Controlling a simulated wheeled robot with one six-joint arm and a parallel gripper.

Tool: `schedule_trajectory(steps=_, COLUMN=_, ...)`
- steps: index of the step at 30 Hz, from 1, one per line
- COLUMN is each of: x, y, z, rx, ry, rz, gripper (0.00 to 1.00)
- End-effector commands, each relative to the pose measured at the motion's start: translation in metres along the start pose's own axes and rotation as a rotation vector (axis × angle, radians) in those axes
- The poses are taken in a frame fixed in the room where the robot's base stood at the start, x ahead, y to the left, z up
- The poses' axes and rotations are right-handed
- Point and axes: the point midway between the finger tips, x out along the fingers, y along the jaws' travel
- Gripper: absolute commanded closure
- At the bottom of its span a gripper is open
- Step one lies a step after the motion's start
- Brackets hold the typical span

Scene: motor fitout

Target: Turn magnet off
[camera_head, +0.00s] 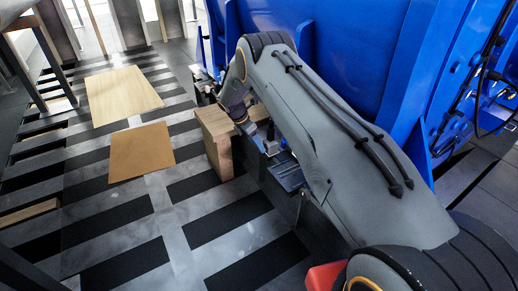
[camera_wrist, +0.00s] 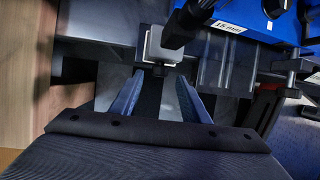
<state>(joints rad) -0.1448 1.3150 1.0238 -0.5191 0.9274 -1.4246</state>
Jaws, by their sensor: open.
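In the wrist view, my gripper (camera_wrist: 158,82) is open, its two blue-grey fingers apart. A small dark piece with a pale square plate (camera_wrist: 163,46) shows just beyond the fingertips. A black handle-like part (camera_wrist: 186,24) slants over that plate from the upper right. I cannot tell whether the fingers touch either part. A blue body with a white label (camera_wrist: 240,27), which seems to read 15 mm, is at the upper right. Which part is the magnet's switch is not clear. In the head view, my arm hides most of the gripper and this area.
A wooden block (camera_head: 216,142) stands left of my arm's end; wood (camera_wrist: 30,65) also fills the wrist view's left edge. A large blue wall (camera_head: 340,40) rises behind the arm. Flat boards (camera_head: 122,94) lie on the slatted floor, with free room around them.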

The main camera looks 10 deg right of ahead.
Motion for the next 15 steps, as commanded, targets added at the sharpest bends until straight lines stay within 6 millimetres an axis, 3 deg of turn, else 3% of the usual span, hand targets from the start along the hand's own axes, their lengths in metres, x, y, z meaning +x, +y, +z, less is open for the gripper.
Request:
schedule_trajectory(steps=6, x=0.022, y=0.0, z=0.0, rx=0.001, ry=0.0, rz=0.001, gripper=0.58)
schedule_trajectory(steps=15, x=0.025, y=0.0, z=0.0, rx=0.001, ry=0.0, rz=0.001, gripper=0.58)
